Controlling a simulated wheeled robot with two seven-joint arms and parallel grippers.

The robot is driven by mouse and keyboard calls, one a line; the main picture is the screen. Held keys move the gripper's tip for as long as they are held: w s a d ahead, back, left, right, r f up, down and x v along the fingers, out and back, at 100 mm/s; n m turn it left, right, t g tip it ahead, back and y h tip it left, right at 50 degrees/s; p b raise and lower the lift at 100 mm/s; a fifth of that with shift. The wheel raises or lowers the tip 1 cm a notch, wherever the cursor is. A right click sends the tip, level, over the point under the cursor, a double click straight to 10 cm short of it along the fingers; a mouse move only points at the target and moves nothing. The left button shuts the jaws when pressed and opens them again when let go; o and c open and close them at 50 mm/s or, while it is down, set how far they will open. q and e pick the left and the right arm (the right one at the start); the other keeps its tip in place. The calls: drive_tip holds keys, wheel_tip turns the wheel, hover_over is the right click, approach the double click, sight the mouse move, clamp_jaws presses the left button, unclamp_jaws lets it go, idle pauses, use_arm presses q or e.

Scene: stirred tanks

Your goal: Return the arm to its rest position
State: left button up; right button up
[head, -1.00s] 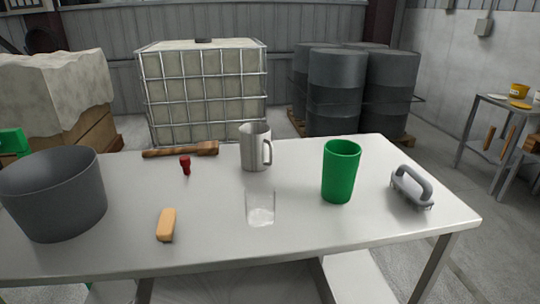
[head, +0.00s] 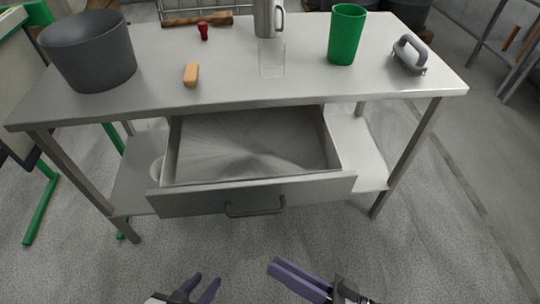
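My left gripper (head: 206,280) shows at the bottom edge of the head view, its two purple fingers apart with nothing between them. My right gripper (head: 273,266) is also low in the view, further right, its purple fingers pointing up and left. They lie close together or overlap from this angle, so I cannot tell whether there is a gap; no held object shows. Both grippers are in front of the steel table (head: 300,88) and appear apart from it. Most of both arms is out of view.
The table's drawer (head: 258,195) is pulled out toward me and looks empty. On top stand a grey bucket (head: 92,55), orange block (head: 191,74), red object (head: 203,31), clear glass (head: 272,60), metal jug (head: 268,18), green cup (head: 346,36) and grey handled tool (head: 409,55).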

drive_tip(key=w+d+f+m+t+h, duration=0.2)
drive_tip(key=w+d+f+t+h, duration=0.15)
drive_tip(key=w+h, duration=0.35)
drive_tip(key=s+d+f+n+g+h, duration=0.1)
drive_tip(key=s+d+f+g+h, duration=0.3)
drive_tip(key=s+d+f+h, duration=0.3)
wheel_tip(320, 180, down, 2)
drive_tip(key=shift+s+d+f, duration=0.15)
drive_tip(key=shift+d, duration=0.95)
